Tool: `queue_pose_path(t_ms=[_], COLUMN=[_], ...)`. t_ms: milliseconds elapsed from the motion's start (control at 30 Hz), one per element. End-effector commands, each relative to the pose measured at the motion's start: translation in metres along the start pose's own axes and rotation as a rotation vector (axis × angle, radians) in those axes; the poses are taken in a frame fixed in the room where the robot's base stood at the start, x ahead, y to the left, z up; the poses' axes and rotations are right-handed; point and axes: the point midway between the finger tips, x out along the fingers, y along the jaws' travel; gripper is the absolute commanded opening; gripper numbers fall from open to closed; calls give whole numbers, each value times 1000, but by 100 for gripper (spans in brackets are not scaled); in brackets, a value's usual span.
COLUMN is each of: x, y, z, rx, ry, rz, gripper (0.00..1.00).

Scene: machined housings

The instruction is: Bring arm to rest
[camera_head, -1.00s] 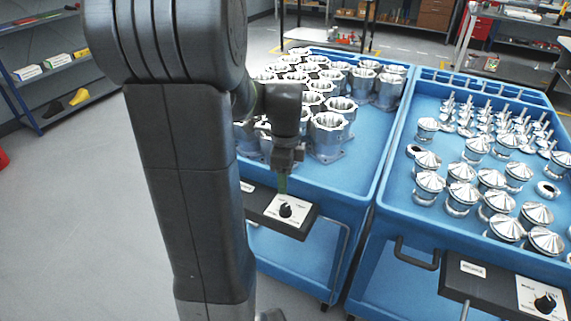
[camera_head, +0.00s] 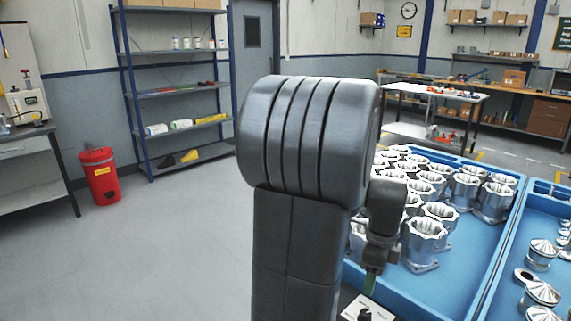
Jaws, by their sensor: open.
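My arm stands upright in the middle of the head view, its large rounded dark joint at the top. My gripper (camera_head: 371,282) hangs down from the dark wrist at the right of the arm, over the near left edge of a blue cart (camera_head: 455,275). It is open, and nothing shows held in it. Its fingertips are small and partly unclear in the picture. Silver machined housings (camera_head: 425,240) stand in rows on the cart just right of and behind my gripper, apart from it as far as I can see.
A second blue cart (camera_head: 556,222) with silver conical parts (camera_head: 541,294) is at the right edge. A control box with a knob (camera_head: 366,312) sits below my gripper. A shelf rack (camera_head: 137,100) and a red bin (camera_head: 100,175) stand at left. The grey floor (camera_head: 185,240) is clear.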

Motion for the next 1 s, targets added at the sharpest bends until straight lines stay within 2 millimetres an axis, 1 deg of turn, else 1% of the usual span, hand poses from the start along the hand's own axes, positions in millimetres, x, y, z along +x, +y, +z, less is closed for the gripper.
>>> queue_pose_path(t_ms=[33, 400, 600, 767, 1000], x=[10, 84, 113, 124, 123], y=[1, 2, 1, 1, 1], z=[0, 0, 0, 0, 0], rx=[0, 0, 0, 0, -18], ry=[1, 1, 0, 0, 0], rz=[5, 7, 5, 3, 1], gripper=[53, 53, 53, 53, 53])
